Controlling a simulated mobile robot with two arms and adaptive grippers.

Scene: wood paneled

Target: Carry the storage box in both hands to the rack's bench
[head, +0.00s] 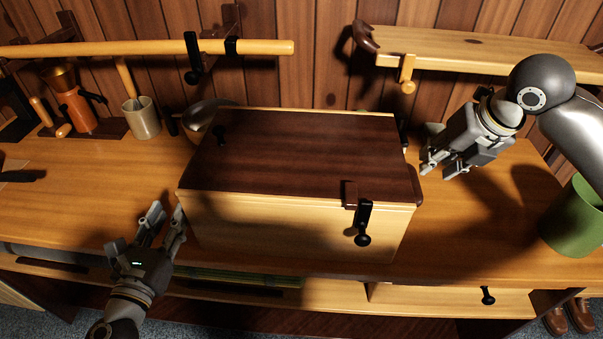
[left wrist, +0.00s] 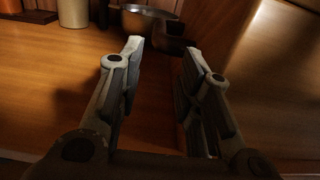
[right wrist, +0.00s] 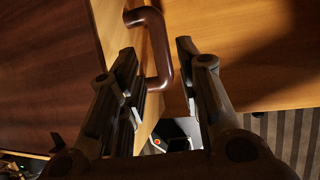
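The storage box (head: 300,225), pale wood with a dark lid and a black front latch, sits on the wooden counter in the head view's middle. My left gripper (head: 166,213) is open and empty beside its front left corner. In the left wrist view a dark handle (left wrist: 172,45) shows beyond the fingertips, beside the box wall (left wrist: 250,75). My right gripper (head: 436,168) is open at the box's right end. In the right wrist view the brown end handle (right wrist: 158,45) appears between its spread fingers; contact cannot be told. I cannot make out the rack's bench.
A green pot (head: 575,222) stands right on the counter (head: 500,235). A metal bowl (head: 203,115), a pale cup (head: 142,118) and an orange item (head: 78,105) stand left. A rail (head: 140,48) and shelf (head: 490,50) overhang the back. Brown boots (head: 568,315) are on the floor.

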